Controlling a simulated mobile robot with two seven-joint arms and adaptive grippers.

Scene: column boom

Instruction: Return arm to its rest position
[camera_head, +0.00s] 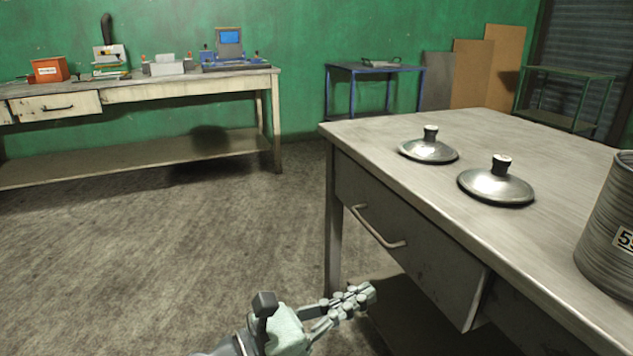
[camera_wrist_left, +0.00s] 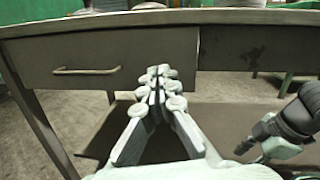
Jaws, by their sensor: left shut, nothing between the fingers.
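My left gripper (camera_head: 366,293) is low in front of the grey metal workbench, below its drawer handle, in the head view. Its fingers are together with nothing between them. The left wrist view shows the same closed fingers (camera_wrist_left: 157,73) pointing toward the bench's drawer front, holding nothing. At the right of the left wrist view is a dark arm part with a pale green end (camera_wrist_left: 272,140). It looks like part of my right arm, and its finger state cannot be made out.
The workbench (camera_head: 400,170) fills the right side, with a drawer handle (camera_head: 377,229) on its front. Two metal lids (camera_head: 428,148) (camera_head: 497,186) and a ribbed metal canister (camera_head: 612,225) stand on top. A long table (camera_head: 190,88) is at the back left. The floor between is clear.

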